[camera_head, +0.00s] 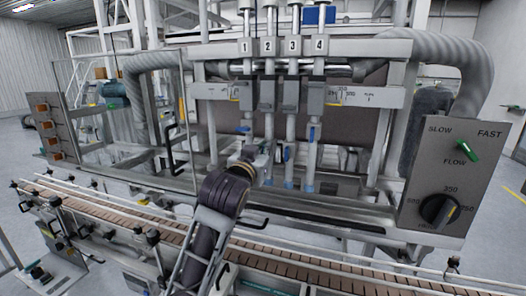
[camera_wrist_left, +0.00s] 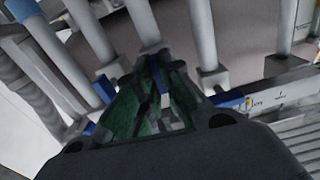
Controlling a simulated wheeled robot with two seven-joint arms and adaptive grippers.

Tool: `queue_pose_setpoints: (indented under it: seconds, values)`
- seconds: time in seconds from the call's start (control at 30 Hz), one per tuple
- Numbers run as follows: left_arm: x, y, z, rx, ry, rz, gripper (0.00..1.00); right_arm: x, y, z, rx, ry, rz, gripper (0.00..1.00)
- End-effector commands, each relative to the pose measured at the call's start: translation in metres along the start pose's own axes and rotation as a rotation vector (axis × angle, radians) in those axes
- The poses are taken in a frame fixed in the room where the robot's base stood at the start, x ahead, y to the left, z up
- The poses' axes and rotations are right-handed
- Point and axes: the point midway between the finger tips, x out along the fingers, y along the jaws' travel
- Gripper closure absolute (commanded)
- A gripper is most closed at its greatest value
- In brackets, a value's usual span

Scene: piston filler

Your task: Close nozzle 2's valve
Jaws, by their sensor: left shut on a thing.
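The plate numbered 2 (camera_head: 268,47) marks the second of the upright nozzle pipes. My left gripper (camera_head: 262,160) is in front of the lower part of nozzle 2's pipe and hides most of its valve. In the left wrist view its green-padded fingers (camera_wrist_left: 155,100) are closed around a small bluish piece (camera_wrist_left: 165,101), which appears to be nozzle 2's valve handle; its angle is hard to read. Nozzle 1's blue handle (camera_head: 243,129) lies roughly sideways. Nozzle 4's blue handle (camera_head: 311,134) hangs upright. Another blue handle (camera_head: 285,154) shows just right of the gripper, by nozzle 3. My right gripper is out of view.
A conveyor (camera_head: 290,262) with rails runs below the nozzles. A control panel (camera_head: 455,180) with a green switch and black dial stands at the right. A clear guard panel (camera_head: 120,120) stands at the left. Neighbouring pipes stand close to my gripper.

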Motion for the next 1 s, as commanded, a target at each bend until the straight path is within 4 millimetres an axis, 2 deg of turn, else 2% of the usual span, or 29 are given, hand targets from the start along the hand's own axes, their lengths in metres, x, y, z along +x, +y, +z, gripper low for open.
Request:
queue_pose_setpoints:
  seconds: [0.37, 0.63, 1.0]
  values:
    - [0.0, 0.001, -0.002, 0.218, -0.004, 0.001, 1.0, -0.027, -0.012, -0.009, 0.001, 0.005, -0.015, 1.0]
    - [0.0, 0.002, -0.002, 0.419, -0.004, 0.002, 1.0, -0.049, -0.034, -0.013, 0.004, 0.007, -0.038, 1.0]
    - [0.0, 0.002, -0.001, 0.693, -0.005, 0.002, 1.0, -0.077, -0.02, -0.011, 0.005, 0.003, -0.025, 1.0]
